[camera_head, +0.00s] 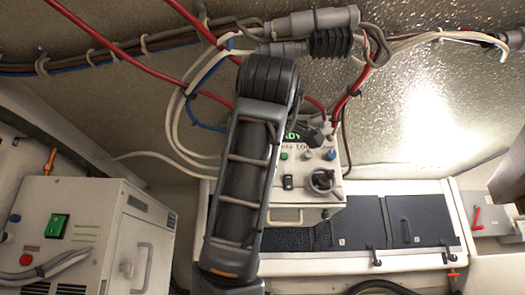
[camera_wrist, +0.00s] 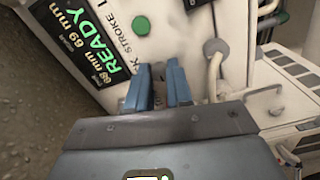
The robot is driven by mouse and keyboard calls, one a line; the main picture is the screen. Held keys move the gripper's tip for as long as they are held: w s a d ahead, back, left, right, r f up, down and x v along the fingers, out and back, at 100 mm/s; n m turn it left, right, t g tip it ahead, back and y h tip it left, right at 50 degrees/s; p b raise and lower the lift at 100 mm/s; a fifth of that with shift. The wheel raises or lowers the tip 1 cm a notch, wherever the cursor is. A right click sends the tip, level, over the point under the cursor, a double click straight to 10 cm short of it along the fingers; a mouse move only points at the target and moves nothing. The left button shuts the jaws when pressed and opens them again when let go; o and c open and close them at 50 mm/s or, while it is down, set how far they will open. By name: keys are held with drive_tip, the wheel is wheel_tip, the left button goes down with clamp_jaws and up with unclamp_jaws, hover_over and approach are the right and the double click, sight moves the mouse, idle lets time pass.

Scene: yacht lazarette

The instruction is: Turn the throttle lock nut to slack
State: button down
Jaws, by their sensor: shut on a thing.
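In the wrist view my gripper (camera_wrist: 160,88) has its two blue fingertips close together at the face of a pale control unit (camera_wrist: 172,40). The fingers are shut on a small part between them, which they mostly hide. It fits the throttle lock nut, but its shape and angle cannot be made out. In the head view the same control unit (camera_head: 300,198) hangs behind my arm, and my gripper is hidden there.
A green button (camera_wrist: 141,25) and a grey round knob (camera_wrist: 215,47) sit close to my fingers. Red, white and blue cables loop around the unit in the head view. A white box with a green switch (camera_head: 57,226) stands left. Dark panels (camera_head: 412,220) lie right.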

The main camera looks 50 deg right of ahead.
drive_tip(key=shift+n, duration=0.6)
drive_tip(key=c, duration=1)
unclamp_jaws()
drive_tip(key=shift+b+v, duration=1.2)
drive_tip(key=shift+v, duration=2.7)
